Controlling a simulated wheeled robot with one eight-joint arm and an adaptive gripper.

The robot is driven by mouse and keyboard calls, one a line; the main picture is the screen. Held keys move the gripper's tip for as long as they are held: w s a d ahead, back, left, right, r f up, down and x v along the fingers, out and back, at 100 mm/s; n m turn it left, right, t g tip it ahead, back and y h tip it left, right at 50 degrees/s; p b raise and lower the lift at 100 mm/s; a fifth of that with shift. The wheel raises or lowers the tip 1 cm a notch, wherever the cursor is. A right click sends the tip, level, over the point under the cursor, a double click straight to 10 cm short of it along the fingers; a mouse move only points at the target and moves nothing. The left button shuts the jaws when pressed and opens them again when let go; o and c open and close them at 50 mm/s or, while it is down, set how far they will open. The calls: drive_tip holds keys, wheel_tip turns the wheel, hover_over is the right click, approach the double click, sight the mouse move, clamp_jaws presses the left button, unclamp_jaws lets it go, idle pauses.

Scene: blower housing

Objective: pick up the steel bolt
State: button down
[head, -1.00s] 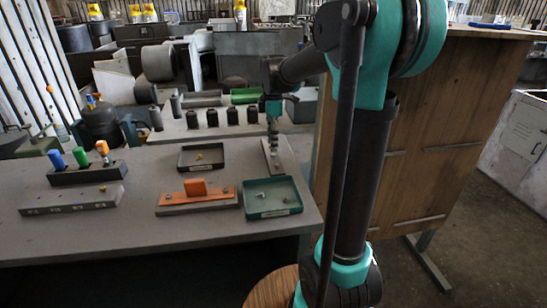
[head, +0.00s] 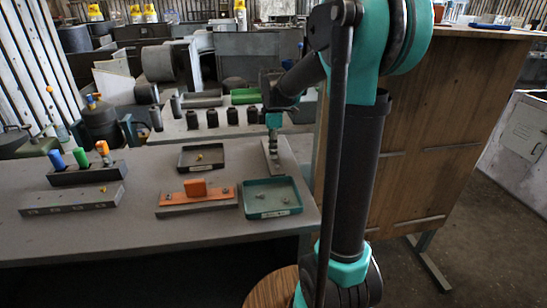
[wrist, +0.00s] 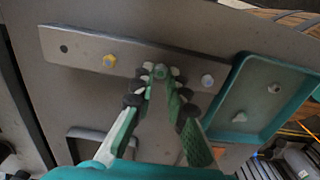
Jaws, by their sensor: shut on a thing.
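In the wrist view, the steel bolt (wrist: 160,71) stands on a flat grey bar (wrist: 75,45), between a yellow bolt (wrist: 109,60) and a pale bolt (wrist: 207,80). My gripper (wrist: 160,74) reaches down to the bar with its fingertips on either side of the steel bolt, shut on it. The bolt's lower part is hidden, so I cannot tell whether it is clear of the bar. In the head view my gripper (head: 272,145) is over the bar (head: 277,170) at the table's right side; the bolt is too small to make out there.
A teal tray (head: 296,205) with small metal pieces lies nearer me. A dark tray (head: 220,165) and a grey block with an orange piece (head: 196,188) lie to its left. A holder with blue, green and orange tools (head: 88,176) stands farther left.

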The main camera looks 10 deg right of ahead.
wheel_tip(320, 180, up, 20)
idle(0.6)
drive_tip(key=shift+r, duration=0.1)
wheel_tip(320, 180, up, 5)
drive_tip(key=shift+f, duration=0.1)
idle(0.6)
